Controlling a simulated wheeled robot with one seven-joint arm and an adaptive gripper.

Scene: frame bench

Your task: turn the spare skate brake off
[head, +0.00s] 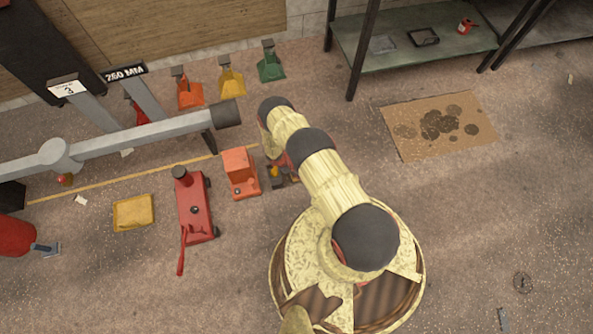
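I cannot pick out the spare skate or its brake for certain. An orange-red boxy unit (240,172) sits on the floor just left of my arm, with a small round dark detail on its near end. Right beside it, small dark and yellow parts (275,177) show partly behind my arm. They may belong to a skate or to my gripper; I cannot tell which. My cream arm with black joints rises from the lower right and bends down near these parts. It hides my gripper's fingers, so neither their opening nor any contact shows.
A red jack (194,206) with a handle and a yellow pad (133,211) lie to the left. A grey beam (150,137) crosses above the floor. Orange, yellow and green wedges (270,66) stand behind. A stained cardboard sheet (438,125) lies right; floor beyond my base is mostly clear.

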